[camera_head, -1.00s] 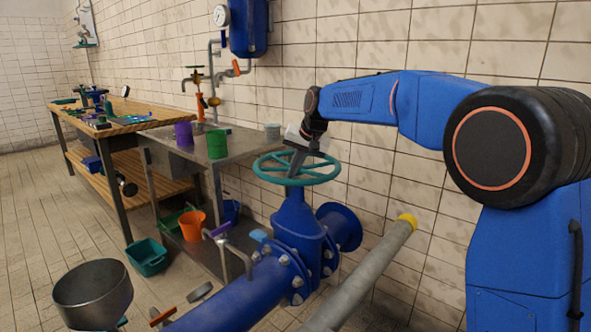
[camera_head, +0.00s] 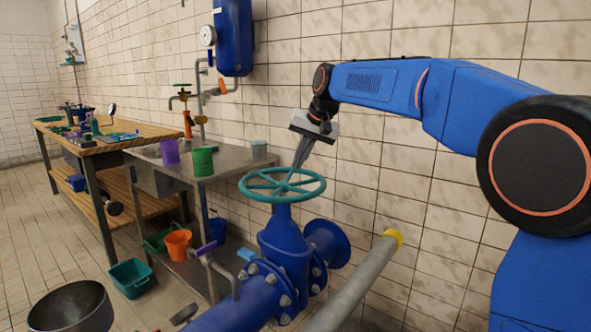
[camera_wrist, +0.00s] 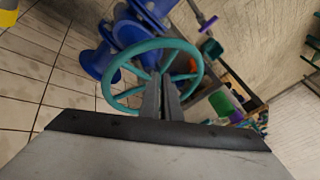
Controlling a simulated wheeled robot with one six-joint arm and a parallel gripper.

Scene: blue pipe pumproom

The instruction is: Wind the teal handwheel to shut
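The teal handwheel (camera_head: 316,191) lies level on top of the blue valve (camera_head: 285,238), in the middle of the head view. Its ring and spokes also show in the wrist view (camera_wrist: 197,72). My gripper (camera_head: 296,170) points down at the wheel from above, tilted, with its fingertips over the inside of the ring near the hub. In the wrist view my gripper's two fingers (camera_wrist: 161,80) lie close side by side, with nothing seen between them. They hide part of the hub and spokes. Whether the tips touch the wheel cannot be told.
A grey pipe with a yellow end (camera_head: 394,237) slants close right of the valve. The tiled wall (camera_head: 420,190) stands behind. A metal table (camera_head: 215,170) with a purple cup (camera_head: 170,152) and a green cup (camera_head: 202,162) is at the left. A teal crate (camera_head: 131,279) is on the floor.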

